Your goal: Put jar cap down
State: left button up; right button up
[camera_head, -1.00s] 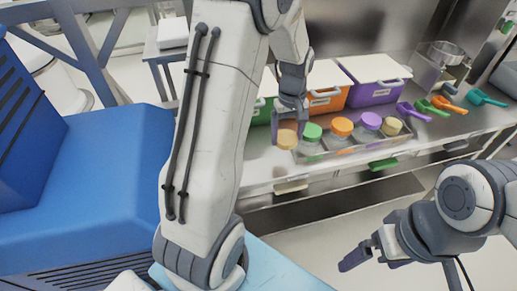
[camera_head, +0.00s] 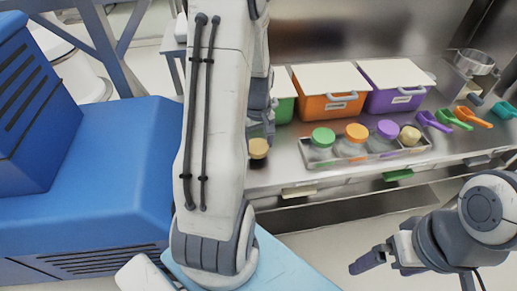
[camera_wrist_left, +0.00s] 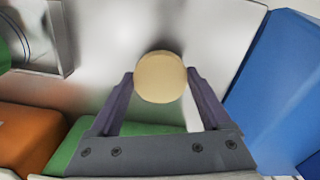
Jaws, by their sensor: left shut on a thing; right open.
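A round tan jar cap (camera_wrist_left: 160,77) sits between the two fingers of my left gripper (camera_wrist_left: 161,88) in the left wrist view. The cap (camera_head: 258,148) also shows in the head view, just below my left gripper (camera_head: 258,138), left of the jar tray. My left gripper is shut on the cap, over the steel counter; whether the cap touches the counter I cannot tell. Most of this gripper is hidden behind my left arm in the head view. My right gripper (camera_head: 368,262) is open and empty, low on the right, away from the counter.
A clear tray (camera_head: 372,160) holds jars with green (camera_head: 323,136), orange (camera_head: 356,132) and purple (camera_head: 387,129) lids and a tan-topped item (camera_head: 410,135). Orange (camera_head: 328,108) and purple (camera_head: 395,98) bins stand behind. Coloured scoops (camera_head: 466,117) lie right. Counter (camera_head: 283,165) left of the tray is clear.

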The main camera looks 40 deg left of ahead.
aim_at(258, 147)
pick_arm(q)
notch_tip(258, 147, down, 3)
jog(key=shift+r, duration=0.1)
jog(key=shift+f, duration=0.25)
jog(key=o, duration=1.1)
jog(key=shift+r, duration=0.2)
